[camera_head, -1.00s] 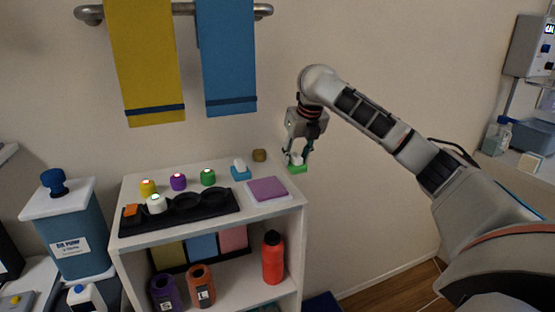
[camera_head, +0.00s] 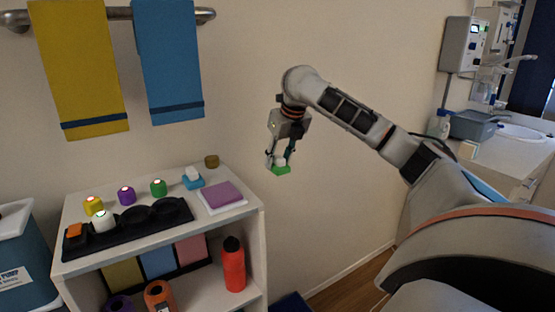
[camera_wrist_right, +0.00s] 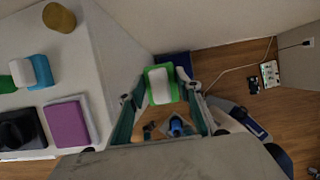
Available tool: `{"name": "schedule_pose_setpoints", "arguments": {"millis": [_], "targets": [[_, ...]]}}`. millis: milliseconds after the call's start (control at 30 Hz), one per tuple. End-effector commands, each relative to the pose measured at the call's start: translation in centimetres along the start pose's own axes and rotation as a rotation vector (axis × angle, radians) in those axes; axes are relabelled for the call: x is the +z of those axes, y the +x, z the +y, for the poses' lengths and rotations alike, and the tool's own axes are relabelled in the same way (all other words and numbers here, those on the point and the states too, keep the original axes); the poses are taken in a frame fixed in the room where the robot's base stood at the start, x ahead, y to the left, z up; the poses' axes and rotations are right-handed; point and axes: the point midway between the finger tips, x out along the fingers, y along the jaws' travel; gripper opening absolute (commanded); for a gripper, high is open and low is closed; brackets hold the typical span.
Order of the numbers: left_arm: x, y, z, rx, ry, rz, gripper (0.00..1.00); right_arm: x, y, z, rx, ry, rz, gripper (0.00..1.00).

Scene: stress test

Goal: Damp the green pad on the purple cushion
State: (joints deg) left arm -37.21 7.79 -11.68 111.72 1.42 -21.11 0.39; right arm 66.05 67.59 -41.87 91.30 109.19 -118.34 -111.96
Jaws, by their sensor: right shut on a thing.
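A green pad (camera_head: 281,170) with a white grip on top is held in my right gripper (camera_head: 279,160), in the air just right of the shelf unit. It also shows in the right wrist view (camera_wrist_right: 161,85), between the two fingers. The purple cushion (camera_head: 222,195) lies flat on a white base at the right front of the shelf top, left of and lower than the gripper. It shows at lower left in the right wrist view (camera_wrist_right: 67,125). Nothing touches the cushion. My left gripper is out of view.
The shelf top (camera_head: 240,218) also holds a blue pad with white grip (camera_head: 193,178), a brown cylinder (camera_head: 211,161), a black tray (camera_head: 130,230) and small capped items. A red bottle (camera_head: 233,266) stands on the lower shelf. Towels (camera_head: 168,65) hang above.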

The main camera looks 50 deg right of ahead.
Motion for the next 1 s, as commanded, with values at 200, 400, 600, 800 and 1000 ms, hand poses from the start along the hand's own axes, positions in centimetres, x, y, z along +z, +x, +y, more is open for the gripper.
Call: {"name": "schedule_pose_setpoints", "arguments": {"millis": [200, 400, 600, 800, 1000], "targets": [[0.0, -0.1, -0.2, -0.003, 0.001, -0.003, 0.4, 0.2, -0.6, 1.6, 0.024, -0.044, 0.002, 0.17], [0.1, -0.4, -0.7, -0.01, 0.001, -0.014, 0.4, 0.6, -3.1, 8.0, 0.124, -0.245, 0.008, 0.17], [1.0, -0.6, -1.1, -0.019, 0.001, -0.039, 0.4, 0.1, -6.6, 14.9, 0.226, -0.5, 0.007, 0.17], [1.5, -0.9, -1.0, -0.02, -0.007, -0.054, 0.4, -0.6, -9.0, 19.1, 0.285, -0.675, 0.001, 0.17], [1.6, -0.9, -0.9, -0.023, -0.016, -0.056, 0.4, -1.1, -9.4, 20.2, 0.301, -0.729, 0.001, 0.17]]}}
